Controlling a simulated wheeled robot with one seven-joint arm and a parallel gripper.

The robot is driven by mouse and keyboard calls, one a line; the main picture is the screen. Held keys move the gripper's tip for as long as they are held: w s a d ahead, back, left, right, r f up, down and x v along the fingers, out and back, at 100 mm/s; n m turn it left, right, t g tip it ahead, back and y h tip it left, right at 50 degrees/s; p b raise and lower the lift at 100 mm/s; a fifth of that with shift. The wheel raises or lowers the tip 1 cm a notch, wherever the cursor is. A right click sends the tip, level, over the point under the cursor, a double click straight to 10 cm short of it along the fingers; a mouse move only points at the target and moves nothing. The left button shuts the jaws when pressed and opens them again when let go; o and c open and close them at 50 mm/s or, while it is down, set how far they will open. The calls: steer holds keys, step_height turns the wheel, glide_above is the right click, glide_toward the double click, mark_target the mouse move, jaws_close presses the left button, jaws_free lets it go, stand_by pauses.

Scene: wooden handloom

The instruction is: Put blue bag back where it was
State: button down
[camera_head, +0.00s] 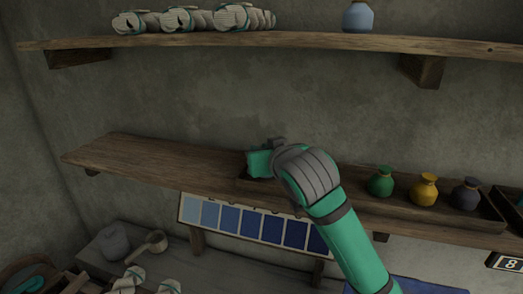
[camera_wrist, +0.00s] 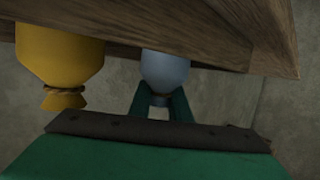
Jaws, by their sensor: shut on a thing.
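My gripper (camera_wrist: 160,101) is shut on the neck of a pale blue bag (camera_wrist: 165,70), with one green finger on each side. The bag appears neck-down in the wrist view, against dark wood near a corner. I cannot tell whether it touches the wood. In the head view my gripper (camera_head: 262,161) is at the left end of a wooden tray (camera_head: 244,184) on the lower shelf; my wrist hides the held bag there. Another pale blue bag (camera_head: 358,17) stands on the upper shelf.
A yellow bag (camera_wrist: 62,60) is left of the held bag in the wrist view. Green (camera_head: 380,182), yellow (camera_head: 424,189) and dark (camera_head: 466,194) bags stand in the tray to the right. The lower shelf (camera_head: 150,158) is clear at left. A blue swatch board (camera_head: 250,222) is below.

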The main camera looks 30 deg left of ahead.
steer(key=shift+a, duration=0.1)
steer(key=c, duration=1.6)
jaws_free()
steer(key=shift+f, duration=0.15)
steer(key=shift+c, duration=0.2)
steer(key=shift+s+r, duration=0.1)
steer(key=shift+r, duration=0.15)
steer(key=v, duration=1.2)
steer(key=shift+f, duration=0.1)
